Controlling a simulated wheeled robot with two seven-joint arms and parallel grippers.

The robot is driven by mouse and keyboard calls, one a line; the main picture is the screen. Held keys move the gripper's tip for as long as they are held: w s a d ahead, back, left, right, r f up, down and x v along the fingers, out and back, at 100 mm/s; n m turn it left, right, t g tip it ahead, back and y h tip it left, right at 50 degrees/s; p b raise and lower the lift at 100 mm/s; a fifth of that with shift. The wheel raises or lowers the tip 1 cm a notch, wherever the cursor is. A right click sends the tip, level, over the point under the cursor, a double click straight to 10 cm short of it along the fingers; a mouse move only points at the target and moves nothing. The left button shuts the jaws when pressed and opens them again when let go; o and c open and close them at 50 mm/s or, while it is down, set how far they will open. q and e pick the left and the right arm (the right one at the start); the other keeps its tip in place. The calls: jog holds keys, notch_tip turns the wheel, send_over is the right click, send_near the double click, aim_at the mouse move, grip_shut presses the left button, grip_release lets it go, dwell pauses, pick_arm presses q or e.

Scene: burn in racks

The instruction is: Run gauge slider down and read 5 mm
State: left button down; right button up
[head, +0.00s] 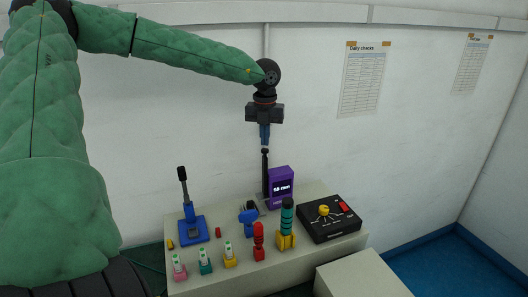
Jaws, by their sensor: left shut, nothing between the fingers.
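The gauge has a purple slider box (281,188) with a lit display on a dark upright post (265,175). The display ends in "mm"; its digits are too small to read surely. My left gripper (265,147) points straight down above the gauge, at the top of the post, with its fingers shut and empty. I cannot tell whether the fingertips touch the post top. My right gripper is not in view.
The bench (335,252) also holds a blue lever stand (193,229), a black box with a yellow knob (331,217), a yellow-based green cylinder (287,225), a red piece (258,241) and small coloured blocks. A lower pale box (362,277) stands in front. The wall is close behind.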

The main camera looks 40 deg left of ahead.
pick_arm(q)
jog(key=shift+f, duration=0.15)
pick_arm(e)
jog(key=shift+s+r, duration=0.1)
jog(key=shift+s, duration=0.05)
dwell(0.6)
pick_arm(q)
jog(key=shift+f+b, duration=0.2)
jog(key=shift+b, duration=0.2)
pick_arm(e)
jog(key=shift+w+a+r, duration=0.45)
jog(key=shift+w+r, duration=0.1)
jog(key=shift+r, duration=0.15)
pick_arm(q)
jog(key=shift+f, duration=0.1)
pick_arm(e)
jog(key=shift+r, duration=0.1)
